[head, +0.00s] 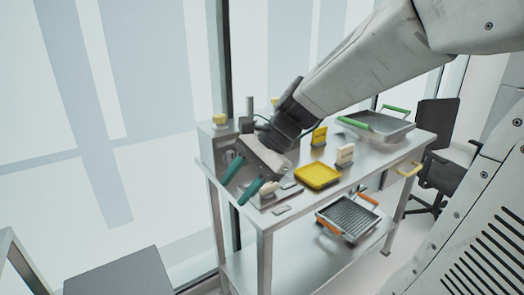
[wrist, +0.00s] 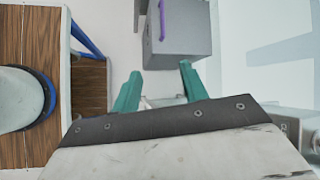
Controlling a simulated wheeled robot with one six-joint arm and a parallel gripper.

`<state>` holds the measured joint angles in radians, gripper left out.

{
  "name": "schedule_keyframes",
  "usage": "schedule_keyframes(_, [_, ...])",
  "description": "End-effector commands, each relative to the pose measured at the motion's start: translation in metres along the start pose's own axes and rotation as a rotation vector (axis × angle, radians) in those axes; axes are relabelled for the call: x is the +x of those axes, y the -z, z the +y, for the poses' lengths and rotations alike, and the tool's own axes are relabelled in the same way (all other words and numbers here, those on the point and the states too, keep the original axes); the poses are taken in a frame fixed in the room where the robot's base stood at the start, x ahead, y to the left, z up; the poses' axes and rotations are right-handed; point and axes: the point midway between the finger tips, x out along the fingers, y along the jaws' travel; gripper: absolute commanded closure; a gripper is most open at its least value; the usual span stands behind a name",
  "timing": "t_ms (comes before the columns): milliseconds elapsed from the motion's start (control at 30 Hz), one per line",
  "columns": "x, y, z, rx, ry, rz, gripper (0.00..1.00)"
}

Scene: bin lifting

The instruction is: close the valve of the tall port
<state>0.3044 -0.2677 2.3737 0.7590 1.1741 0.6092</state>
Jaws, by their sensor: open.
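My gripper (head: 235,190) is open and empty, its two teal fingers pointing down and left past the left front corner of the metal cart (head: 265,222). The fingers also show in the wrist view (wrist: 160,70), spread apart with nothing between them. Behind my gripper, a grey block (head: 208,146) stands at the cart's left end, with a yellow knob (head: 219,119) on top. A slim upright post (head: 250,106) rises beside it. I cannot tell which part is the tall port or its valve; my gripper and wrist hide part of this area.
A yellow tray (head: 318,177) and a green-handled tray (head: 372,124) are on the cart top. An orange-handled basket (head: 347,218) is on the lower shelf. A dark chair (head: 436,125) stands behind right. The wrist view shows a grey cabinet with a purple handle (wrist: 162,18).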

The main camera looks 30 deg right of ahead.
Motion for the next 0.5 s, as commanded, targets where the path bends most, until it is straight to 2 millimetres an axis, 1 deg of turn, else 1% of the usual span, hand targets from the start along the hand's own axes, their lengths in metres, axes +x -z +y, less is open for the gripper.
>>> schedule_keyframes(33, [0.001,0.022,-0.023,0.188,0.072,-0.054,0.56])
schedule_keyframes(67, [0.0,0.035,-0.036,0.298,0.119,-0.087,0.56])
schedule_keyframes(100, [-0.002,0.053,-0.054,0.446,0.181,-0.134,0.56])
schedule_keyframes(167, [-0.006,0.085,-0.077,0.667,0.271,-0.211,0.56])
schedule_keyframes(200, [-0.011,0.109,-0.091,0.813,0.332,-0.266,0.56])
schedule_keyframes(233, [-0.014,0.128,-0.101,0.92,0.378,-0.308,0.56])
schedule_keyframes(267, [-0.018,0.149,-0.108,1.025,0.422,-0.351,0.56])
schedule_keyframes(300, [-0.023,0.176,-0.116,1.158,0.478,-0.409,0.56])
schedule_keyframes(333, [-0.028,0.196,-0.121,1.251,0.519,-0.454,0.56])
schedule_keyframes(367, [-0.032,0.215,-0.124,1.339,0.558,-0.499,0.56])
schedule_keyframes(400, [-0.037,0.241,-0.127,1.447,0.606,-0.556,0.56])
schedule_keyframes(500, [-0.048,0.294,-0.127,1.659,0.706,-0.681,0.56])
